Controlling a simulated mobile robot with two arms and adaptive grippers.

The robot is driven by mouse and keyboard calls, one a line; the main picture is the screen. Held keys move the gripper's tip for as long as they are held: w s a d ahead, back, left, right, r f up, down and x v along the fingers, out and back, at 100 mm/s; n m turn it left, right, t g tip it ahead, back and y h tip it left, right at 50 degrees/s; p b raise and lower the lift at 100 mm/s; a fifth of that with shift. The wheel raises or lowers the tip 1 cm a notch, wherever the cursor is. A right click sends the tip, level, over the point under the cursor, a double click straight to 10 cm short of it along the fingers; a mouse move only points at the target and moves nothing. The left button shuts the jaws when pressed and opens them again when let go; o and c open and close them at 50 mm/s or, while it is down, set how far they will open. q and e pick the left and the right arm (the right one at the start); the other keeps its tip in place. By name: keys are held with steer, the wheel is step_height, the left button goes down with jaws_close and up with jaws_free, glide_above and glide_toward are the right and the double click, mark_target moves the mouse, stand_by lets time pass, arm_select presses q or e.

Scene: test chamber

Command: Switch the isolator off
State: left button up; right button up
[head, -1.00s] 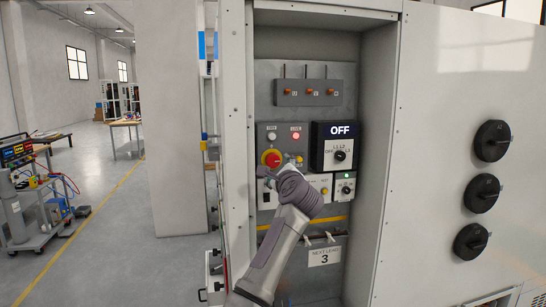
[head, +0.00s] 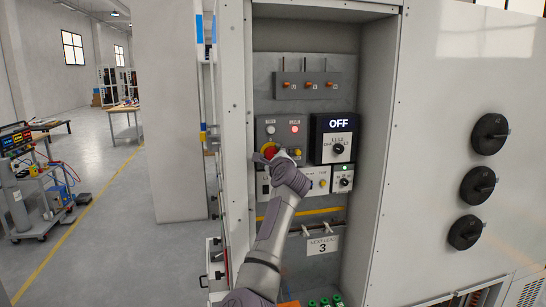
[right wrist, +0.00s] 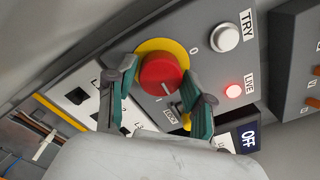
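The isolator is a red rotary knob (right wrist: 160,72) on a yellow round plate (right wrist: 150,46), with a "0" mark beside it in the right wrist view. In the head view the knob (head: 270,152) is partly hidden behind my right gripper (head: 273,158). In the right wrist view my right gripper (right wrist: 166,82) is open, with one teal-padded finger on each side of the knob. The knob lies between the fingertips with gaps showing; I see no clear contact. The LIVE lamp (right wrist: 234,91) glows red beside the isolator. My left gripper is out of view.
The white TRY button (right wrist: 226,37) is close to the isolator. A display reading OFF (head: 338,124) sits over a selector knob (head: 338,149) to its right. The cabinet's side walls flank the recess. Three large black knobs (head: 490,134) are on the right panel.

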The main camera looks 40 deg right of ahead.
steer(key=c, duration=0.6)
steer(key=shift+n, duration=0.4)
steer(key=n+b, duration=0.4)
steer(key=n, duration=1.3)
steer(key=shift+f+t, duration=0.1)
steer(key=shift+t, duration=0.2)
steer(key=shift+n, duration=0.4)
steer(key=o, duration=1.1)
